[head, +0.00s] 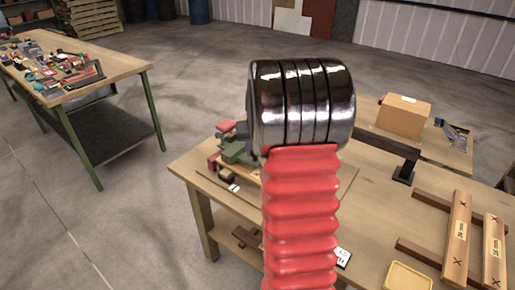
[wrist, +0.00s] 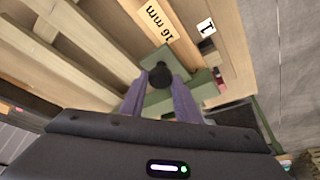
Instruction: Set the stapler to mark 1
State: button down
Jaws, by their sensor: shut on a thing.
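In the wrist view my gripper (wrist: 160,82), with two purple fingers, is shut on a round black knob (wrist: 160,75). The knob stands on a green metal body (wrist: 180,97), which I take to be the stapler; I cannot be sure. A white card marked 1 (wrist: 206,27) lies above and right of it. A wooden strip printed "16 mm" (wrist: 162,22) runs up from the green body. In the head view the green body (head: 236,152) shows at the left of the workbench (head: 385,225), and my own arm hides most of that area, including my gripper's fingertips.
Wooden bars marked with crosses (head: 458,240) and a yellow tray (head: 408,277) are at the bench's right. A cardboard box (head: 404,116) stands behind. A cluttered second table (head: 120,68) is at the far left, with open floor between.

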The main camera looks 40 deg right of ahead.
jog(key=shift+d+r, duration=0.1)
jog(key=shift+d, duration=0.1)
jog(key=c, duration=1.4)
grip_release()
jog(key=shift+a, duration=0.1)
jog(key=shift+o, duration=0.2)
jog(key=shift+s, duration=0.1)
jog(key=v, duration=1.3)
jog(key=shift+s+r, duration=0.15)
jog(key=shift+r, duration=0.1)
jog(key=shift+a, duration=0.1)
